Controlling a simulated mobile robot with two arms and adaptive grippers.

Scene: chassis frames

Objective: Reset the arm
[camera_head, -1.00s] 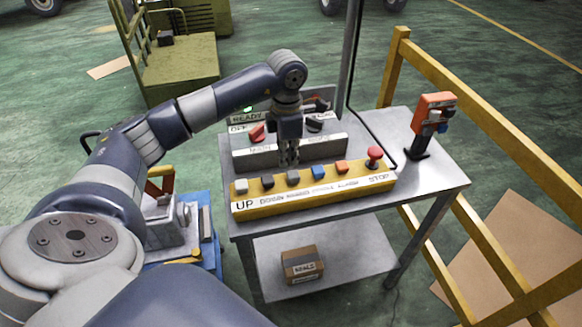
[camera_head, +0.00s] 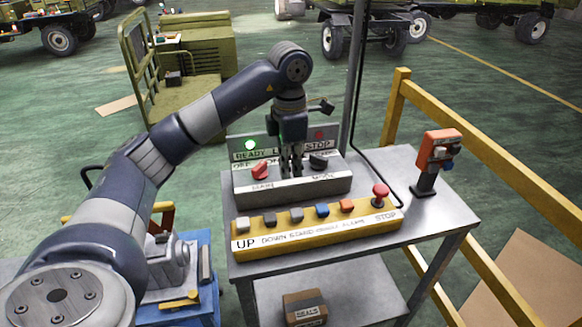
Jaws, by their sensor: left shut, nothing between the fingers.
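My left arm reaches in from the left. My left gripper (camera_head: 291,168) points down over the grey control box (camera_head: 300,188) on the metal table, with its fingers shut and empty. It is between a red switch (camera_head: 260,172) and a black switch (camera_head: 319,161) on that box. Whether the fingertips touch the box is hard to tell. A green lamp (camera_head: 250,145) glows beside the word READY. My right gripper is not in view.
A yellow button box (camera_head: 310,236) with several buttons and a red STOP knob (camera_head: 380,194) sits in front. An orange device on a stand (camera_head: 436,155) is at the right. A cardboard box (camera_head: 305,308) lies on the lower shelf.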

